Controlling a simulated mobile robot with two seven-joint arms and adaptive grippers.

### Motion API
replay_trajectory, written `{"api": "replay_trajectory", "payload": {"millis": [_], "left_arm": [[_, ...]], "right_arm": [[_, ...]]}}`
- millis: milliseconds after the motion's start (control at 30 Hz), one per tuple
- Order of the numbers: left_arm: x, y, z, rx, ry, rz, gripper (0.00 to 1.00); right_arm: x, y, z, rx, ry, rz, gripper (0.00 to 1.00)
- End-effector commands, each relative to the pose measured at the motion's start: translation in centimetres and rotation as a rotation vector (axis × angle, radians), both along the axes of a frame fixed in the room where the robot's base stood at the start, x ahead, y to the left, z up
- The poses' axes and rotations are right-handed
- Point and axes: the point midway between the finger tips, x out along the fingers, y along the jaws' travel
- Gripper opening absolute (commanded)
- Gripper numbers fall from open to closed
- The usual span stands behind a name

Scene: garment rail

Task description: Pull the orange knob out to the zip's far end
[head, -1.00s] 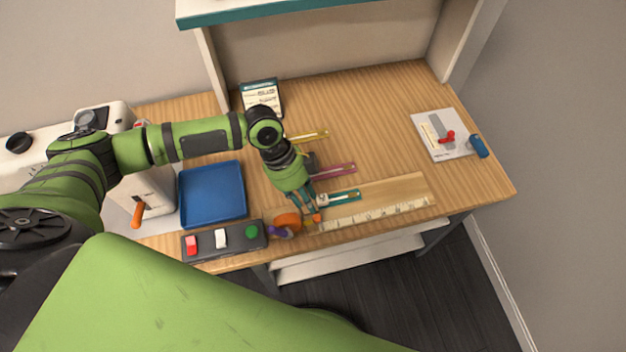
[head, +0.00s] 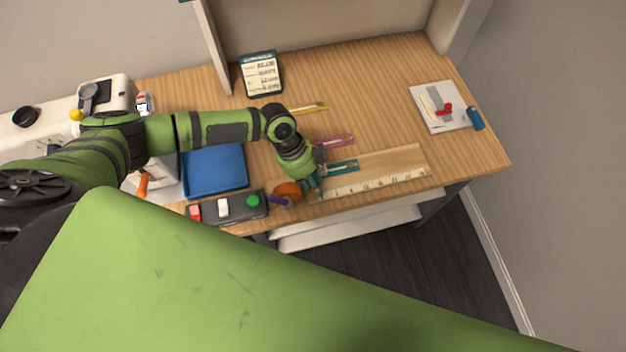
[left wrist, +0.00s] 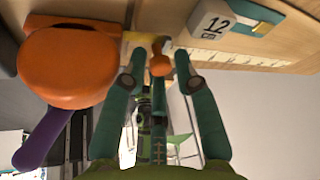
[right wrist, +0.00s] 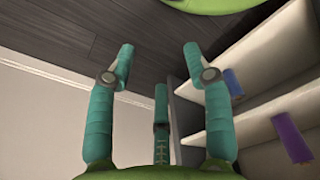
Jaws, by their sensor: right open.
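A small orange knob (left wrist: 160,66) shows in the left wrist view between my left gripper's fingertips (left wrist: 159,58), with visible gaps at both sides. In the head view my left gripper (head: 316,188) is low at the left end of the ruler board and hides the knob. The gripper is partly open. A teal zip (head: 343,166) lies just right of it; its tag marked 12 cm (left wrist: 212,24) shows in the left wrist view. How the knob joins a zip is hidden. My right gripper (right wrist: 158,52) is open and empty, away from the table.
A ruler board (head: 385,185) runs along the front edge. A large orange round thing with a purple handle (left wrist: 67,66) sits close left of my left gripper. A blue tray (head: 213,170), a button box (head: 235,207) and pink (head: 335,141) and yellow (head: 308,107) zips lie nearby.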

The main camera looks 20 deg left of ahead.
Motion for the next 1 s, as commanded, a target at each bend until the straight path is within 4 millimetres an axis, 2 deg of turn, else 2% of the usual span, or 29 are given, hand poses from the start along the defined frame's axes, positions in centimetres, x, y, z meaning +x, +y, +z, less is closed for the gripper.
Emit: {"api": "replay_trajectory", "payload": {"millis": [33, 67, 300, 367, 600, 700, 833, 1000], "left_arm": [[0.0, 0.0, 0.0, 0.000, 0.000, 0.000, 0.07], [0.0, 0.0, 0.0, 0.000, 0.000, 0.000, 0.00], [0.3, -0.4, -0.1, -0.001, -0.001, -0.001, 0.00], [0.8, -1.2, -0.3, -0.003, -0.003, -0.002, 0.00], [4.6, -6.7, -0.6, -0.008, -0.008, -0.002, 0.00], [5.9, -8.5, -0.5, -0.006, -0.007, -0.002, 0.00], [6.6, -9.7, -0.2, -0.003, -0.003, 0.000, 0.00], [6.8, -9.9, 0.1, 0.002, 0.001, 0.001, 0.00]], "right_arm": [[-0.3, 0.2, 0.0, 0.002, 0.007, -0.001, 0.51], [-0.5, 0.2, -0.1, 0.002, 0.010, -0.001, 0.51], [-2.4, 0.0, -0.5, -0.003, 0.040, -0.001, 0.51], [-2.6, -0.2, -1.1, -0.004, 0.043, 0.000, 0.51], [-2.4, -0.4, -4.8, -0.007, 0.040, 0.001, 0.51], [-2.2, -0.5, -6.0, -0.008, 0.036, 0.000, 0.51], [-1.7, -0.7, -6.7, -0.011, 0.028, 0.002, 0.51], [-1.5, -0.9, -6.6, -0.013, 0.025, 0.002, 0.51]]}}
